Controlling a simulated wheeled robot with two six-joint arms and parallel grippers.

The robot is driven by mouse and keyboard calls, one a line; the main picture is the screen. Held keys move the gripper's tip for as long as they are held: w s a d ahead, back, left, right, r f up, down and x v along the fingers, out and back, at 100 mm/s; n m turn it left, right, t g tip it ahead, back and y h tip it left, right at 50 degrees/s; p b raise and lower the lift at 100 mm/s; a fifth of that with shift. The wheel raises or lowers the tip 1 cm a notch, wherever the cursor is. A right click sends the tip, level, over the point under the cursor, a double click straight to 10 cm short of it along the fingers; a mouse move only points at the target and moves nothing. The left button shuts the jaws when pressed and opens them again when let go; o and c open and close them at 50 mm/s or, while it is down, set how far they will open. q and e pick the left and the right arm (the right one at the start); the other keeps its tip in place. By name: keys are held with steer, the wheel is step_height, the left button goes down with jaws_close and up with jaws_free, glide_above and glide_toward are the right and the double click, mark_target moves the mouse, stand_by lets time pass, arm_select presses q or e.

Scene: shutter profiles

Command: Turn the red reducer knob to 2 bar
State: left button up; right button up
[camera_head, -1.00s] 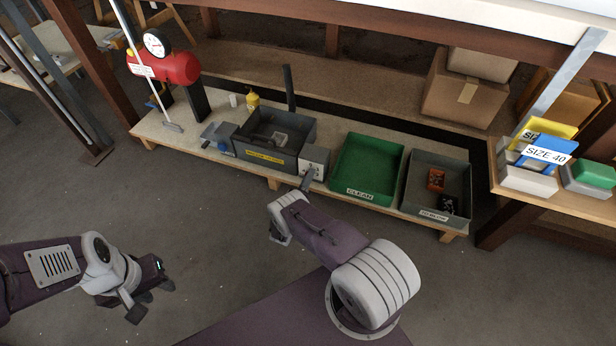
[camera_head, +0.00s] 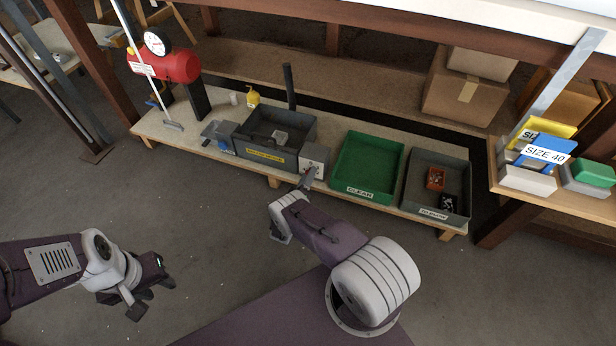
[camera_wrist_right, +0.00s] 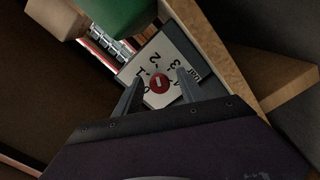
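The red reducer knob (camera_wrist_right: 159,83) sits on a white dial plate (camera_wrist_right: 178,51) with black numbers and "bar" in the right wrist view. A small pale mark crosses the knob; its exact reading is too small to tell. My right gripper (camera_wrist_right: 160,76) is open, one finger on each side of the knob; I cannot tell whether they touch it. In the head view the right gripper (camera_head: 308,180) is at the front of the grey reducer box (camera_head: 314,156), and the knob is not clear there. My left gripper (camera_head: 150,293) is open and empty above the floor at lower left.
A grey bin (camera_head: 299,125) stands left of the reducer box. A red tank with a gauge (camera_head: 179,67) is at the bench's left end. The floor in front is clear.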

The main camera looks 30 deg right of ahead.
steer(key=p+v, duration=0.4)
steer(key=v, duration=0.5)
stand_by(0.3)
